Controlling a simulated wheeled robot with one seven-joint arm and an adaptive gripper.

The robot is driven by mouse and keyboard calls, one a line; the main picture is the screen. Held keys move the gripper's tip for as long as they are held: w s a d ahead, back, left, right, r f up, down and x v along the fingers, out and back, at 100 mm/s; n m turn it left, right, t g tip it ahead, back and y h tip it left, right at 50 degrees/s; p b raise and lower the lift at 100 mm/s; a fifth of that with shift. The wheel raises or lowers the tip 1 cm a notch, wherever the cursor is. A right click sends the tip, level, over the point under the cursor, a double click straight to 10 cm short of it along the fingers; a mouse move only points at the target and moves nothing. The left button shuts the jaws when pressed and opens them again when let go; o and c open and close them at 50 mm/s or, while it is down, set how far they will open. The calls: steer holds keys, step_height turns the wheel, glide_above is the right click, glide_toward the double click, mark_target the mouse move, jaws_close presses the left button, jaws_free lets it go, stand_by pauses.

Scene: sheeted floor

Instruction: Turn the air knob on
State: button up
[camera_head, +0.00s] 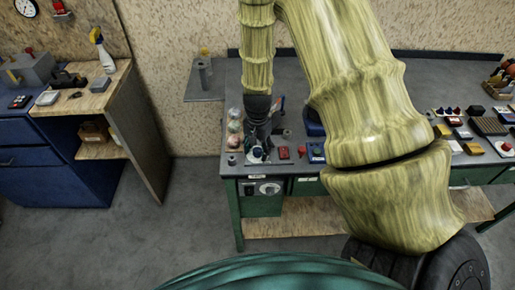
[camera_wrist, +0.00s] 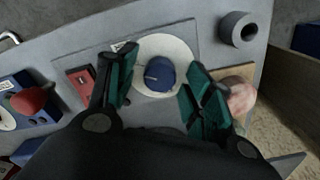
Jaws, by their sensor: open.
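A round blue knob (camera_wrist: 160,74) with a pale mark sits on a white disc (camera_wrist: 178,48) on a grey plate in the wrist view. I cannot read its label, so I cannot tell whether it is the air knob. My gripper (camera_wrist: 160,62) is open, with one green finger on each side of the blue knob. Neither finger visibly closes on it. My dark gripper (camera_head: 260,132) points down over the left end of the bench in the head view.
A red switch (camera_wrist: 80,83) and a red knob on a blue box (camera_wrist: 31,99) lie left of the blue knob. A grey cylinder (camera_wrist: 238,29) stands to the right. A white dial (camera_head: 269,188) is on the bench front. Round objects (camera_head: 235,127) stand close by.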

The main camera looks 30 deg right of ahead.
mark_target(258, 150)
step_height(258, 150, up, 12)
stand_by(0.6)
stand_by(0.5)
